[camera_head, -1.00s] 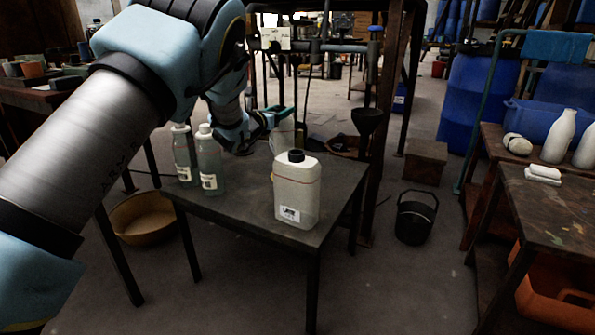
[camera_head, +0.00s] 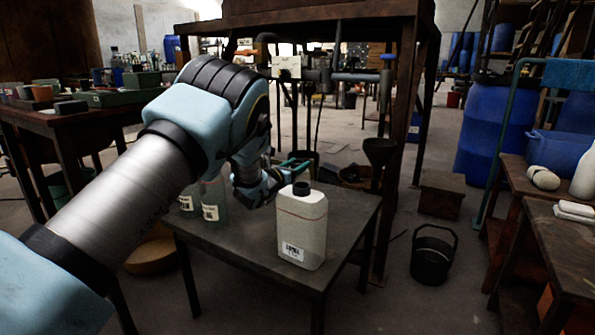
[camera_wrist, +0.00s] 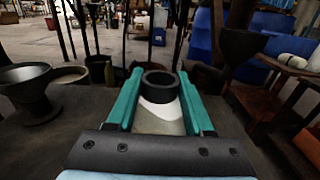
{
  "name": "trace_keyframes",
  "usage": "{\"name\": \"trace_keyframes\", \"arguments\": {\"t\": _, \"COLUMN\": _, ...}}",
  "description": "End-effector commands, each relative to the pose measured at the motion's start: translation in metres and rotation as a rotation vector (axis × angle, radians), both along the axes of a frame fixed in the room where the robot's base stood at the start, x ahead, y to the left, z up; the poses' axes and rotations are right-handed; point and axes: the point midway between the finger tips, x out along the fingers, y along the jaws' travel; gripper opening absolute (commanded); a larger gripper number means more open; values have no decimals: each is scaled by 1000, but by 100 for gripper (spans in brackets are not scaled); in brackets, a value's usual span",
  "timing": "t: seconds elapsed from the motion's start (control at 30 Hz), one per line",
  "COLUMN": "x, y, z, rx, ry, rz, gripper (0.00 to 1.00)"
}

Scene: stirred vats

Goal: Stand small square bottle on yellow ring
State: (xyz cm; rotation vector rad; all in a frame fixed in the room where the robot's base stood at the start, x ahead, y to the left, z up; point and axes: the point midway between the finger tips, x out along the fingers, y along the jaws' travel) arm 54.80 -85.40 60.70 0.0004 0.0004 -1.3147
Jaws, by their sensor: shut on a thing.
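My gripper (camera_head: 292,164) is at the back of the small dark table (camera_head: 235,248). In the wrist view its teal fingers (camera_wrist: 159,74) are shut on a pale bottle with a black cap (camera_wrist: 160,112), which looks upright. I take this to be the small square bottle; in the head view it is mostly hidden behind my gripper and a larger bottle. That larger white square bottle (camera_head: 302,232), with a black cap and a label, stands near the table's front right. I cannot make out a yellow ring in either current view.
Clear labelled bottles (camera_head: 211,205) stand at the table's left, partly behind my arm. A dark funnel-shaped vessel (camera_wrist: 27,88) stands left of my gripper in the wrist view. A black bucket (camera_head: 432,262) is on the floor to the right, and a tan basin (camera_head: 150,255) to the left.

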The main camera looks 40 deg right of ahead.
Motion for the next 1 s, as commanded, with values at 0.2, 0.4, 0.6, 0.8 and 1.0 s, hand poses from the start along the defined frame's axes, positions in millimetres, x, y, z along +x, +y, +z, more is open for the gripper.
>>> {"name": "trace_keyframes", "arguments": {"t": 0.2, "x": 0, "y": 0, "z": -8, "rx": -2, "ry": -1, "rz": 0, "gripper": 0}}
{"name": "trace_keyframes", "arguments": {"t": 0.4, "x": 0, "y": 0, "z": -12, "rx": -2, "ry": -1, "rz": 0, "gripper": 0}}
{"name": "trace_keyframes", "arguments": {"t": 0.6, "x": 0, "y": 0, "z": -11, "rx": -1, "ry": 0, "rz": 0, "gripper": 72}}
{"name": "trace_keyframes", "arguments": {"t": 0.8, "x": 0, "y": 0, "z": -10, "rx": -1, "ry": 0, "rz": 0, "gripper": 82}}
{"name": "trace_keyframes", "arguments": {"t": 1.0, "x": 0, "y": 0, "z": -7, "rx": -2, "ry": -1, "rz": 1, "gripper": 82}}
